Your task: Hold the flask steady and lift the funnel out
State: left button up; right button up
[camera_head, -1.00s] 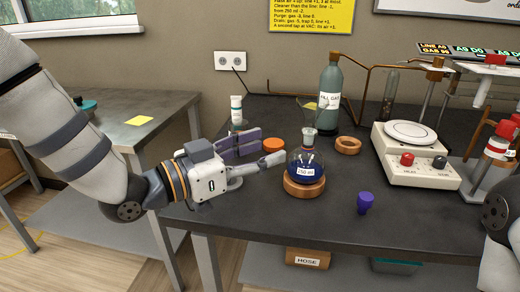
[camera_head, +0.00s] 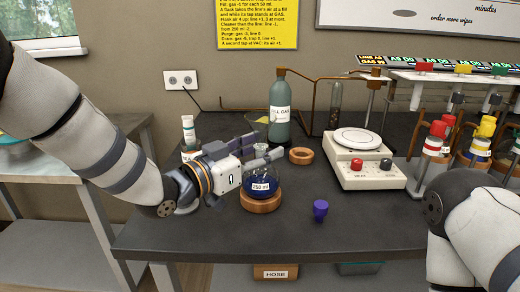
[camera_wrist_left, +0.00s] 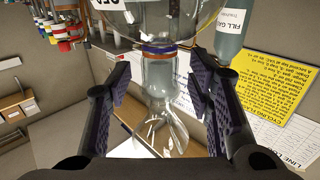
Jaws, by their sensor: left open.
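The round flask (camera_head: 262,186), labelled 250 ml and holding dark blue liquid, sits upright in a cork ring (camera_head: 261,203) on the dark bench. My left gripper (camera_head: 260,153) is at the flask's neck, its fingers partly hiding it. The flask body is at the top of that view. The clear glass funnel (camera_wrist_left: 163,130) flares out from the neck below. My right gripper is out of view.
A purple stopper (camera_head: 320,210) stands right of the flask. Behind are a grey gas bottle (camera_head: 280,110) and an empty cork ring (camera_head: 301,156). A hotplate (camera_head: 362,172) stands to the right. A white-capped bottle (camera_head: 188,130) is behind my left gripper. The front bench is mostly clear.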

pick_arm(q)
grip_shut()
dwell(1.7)
